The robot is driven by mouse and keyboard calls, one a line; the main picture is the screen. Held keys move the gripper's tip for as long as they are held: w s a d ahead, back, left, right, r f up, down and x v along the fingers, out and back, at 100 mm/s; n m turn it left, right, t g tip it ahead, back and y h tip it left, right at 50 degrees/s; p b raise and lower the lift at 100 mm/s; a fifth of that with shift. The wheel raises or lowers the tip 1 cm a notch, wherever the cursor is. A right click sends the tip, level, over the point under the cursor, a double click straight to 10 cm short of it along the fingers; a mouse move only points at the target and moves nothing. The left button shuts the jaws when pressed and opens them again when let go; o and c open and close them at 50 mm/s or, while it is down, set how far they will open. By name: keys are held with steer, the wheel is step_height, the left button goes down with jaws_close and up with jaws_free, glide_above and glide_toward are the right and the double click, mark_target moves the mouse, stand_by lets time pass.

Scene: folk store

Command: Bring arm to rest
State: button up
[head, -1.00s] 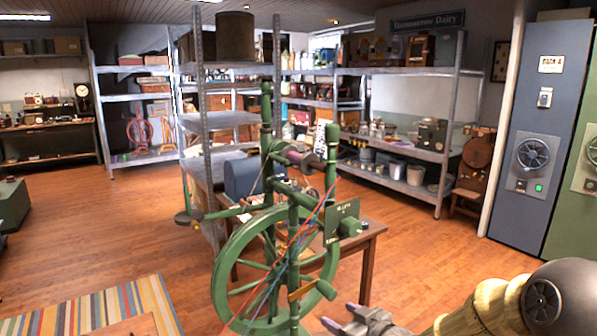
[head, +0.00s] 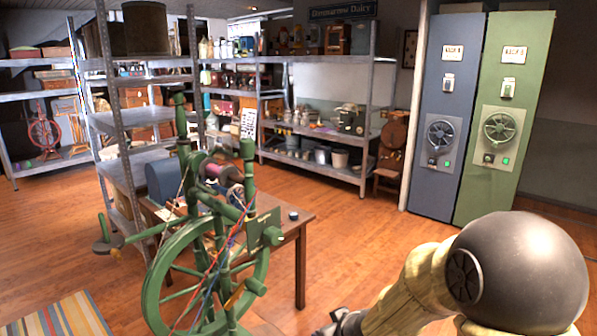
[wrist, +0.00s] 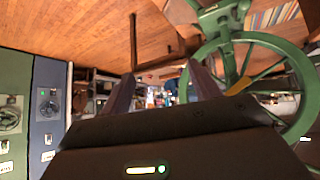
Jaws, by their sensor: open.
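My arm reaches in from the lower right of the head view, with its dark rounded joint and pale yellowish links showing. My gripper (head: 342,324) is at the bottom edge there, partly cut off, to the right of the green spinning wheel (head: 158,262). In the wrist view the picture is upside down. There the two fingers of my gripper (wrist: 162,86) stand apart with nothing between them. The spinning wheel also shows at the right of the wrist view (wrist: 212,50), close beside the fingers. I cannot tell the exact gap.
A wooden table (head: 292,228) stands behind the wheel. Metal shelving (head: 118,120) with goods stands behind that. A blue cabinet (head: 441,110) and a green cabinet (head: 510,110) stand at the back right. A striped rug (head: 62,318) lies front left. Wooden floor (head: 375,240) is clear before the cabinets.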

steer(key=s+d+r+m+g+h+p, duration=0.1)
steer(key=s+d+r+m+g+p, duration=0.1)
steer(key=s, duration=0.6)
steer(key=s+d+r+m+g+h+p, duration=0.2)
steer(key=s+d+r+m+g+p, duration=0.1)
steer(key=s+d, duration=0.3)
steer(key=shift+s+d+r+m, duration=0.4)
steer(key=shift+s+r, duration=0.25)
steer(key=shift+s, duration=0.5)
stand_by(0.4)
